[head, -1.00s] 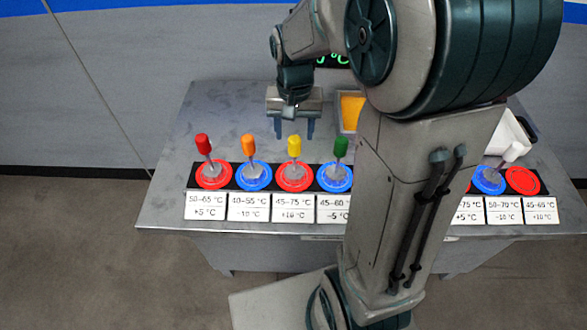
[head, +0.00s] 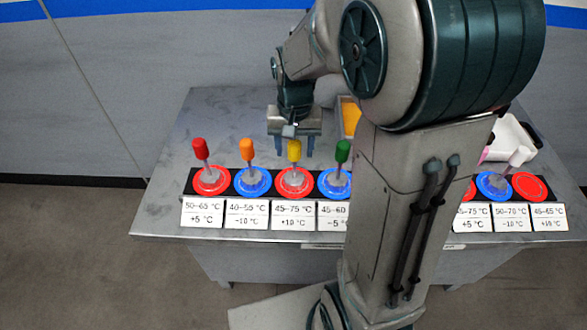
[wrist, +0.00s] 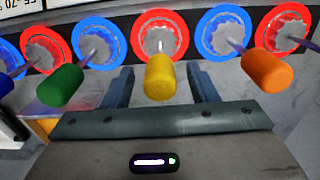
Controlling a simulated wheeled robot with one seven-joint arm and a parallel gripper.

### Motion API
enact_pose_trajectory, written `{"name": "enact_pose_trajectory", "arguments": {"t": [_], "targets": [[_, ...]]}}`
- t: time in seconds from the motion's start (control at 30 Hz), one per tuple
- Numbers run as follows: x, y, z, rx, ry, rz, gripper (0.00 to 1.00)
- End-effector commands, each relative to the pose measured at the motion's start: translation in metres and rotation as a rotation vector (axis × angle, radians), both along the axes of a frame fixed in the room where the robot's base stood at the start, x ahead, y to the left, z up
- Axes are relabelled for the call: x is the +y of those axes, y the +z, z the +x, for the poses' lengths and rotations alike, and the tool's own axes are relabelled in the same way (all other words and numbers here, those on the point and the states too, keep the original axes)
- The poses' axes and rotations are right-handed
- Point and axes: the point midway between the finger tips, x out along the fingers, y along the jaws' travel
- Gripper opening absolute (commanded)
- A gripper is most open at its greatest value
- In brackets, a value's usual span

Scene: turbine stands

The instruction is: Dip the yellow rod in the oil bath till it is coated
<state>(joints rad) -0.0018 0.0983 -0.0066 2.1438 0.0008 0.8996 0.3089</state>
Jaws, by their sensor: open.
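The yellow rod (head: 294,151) stands slightly tilted in a stand with a red ring, labelled 45–75 °C, +10 °C. In the wrist view the yellow rod's cap (wrist: 160,77) is between my two fingers. My gripper (head: 296,150) is open around or just behind the cap, with a finger on each side; I cannot tell whether either touches it. The fingers also show in the wrist view (wrist: 161,88). An orange-yellow filled tray (head: 350,115), which looks like the oil bath, is at the back, partly hidden by my arm.
A red rod (head: 200,149) and an orange rod (head: 247,150) stand to the left, a green rod (head: 342,151) to the right. A white container (head: 512,138) is at the right back. The table's left back (head: 215,115) is clear.

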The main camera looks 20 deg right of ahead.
Motion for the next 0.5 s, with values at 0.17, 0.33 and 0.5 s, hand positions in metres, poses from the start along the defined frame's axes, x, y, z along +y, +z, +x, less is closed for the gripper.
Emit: {"name": "enact_pose_trajectory", "arguments": {"t": [0.17,0.33,0.5], "targets": [[0.0,-0.0001,0.0,0.0,0.0,0.0,0.33],[0.0,0.0,0.0,0.0,0.0,0.0,0.0],[0.0,0.0016,0.0002,-0.001,0.0,0.0,0.0]]}}
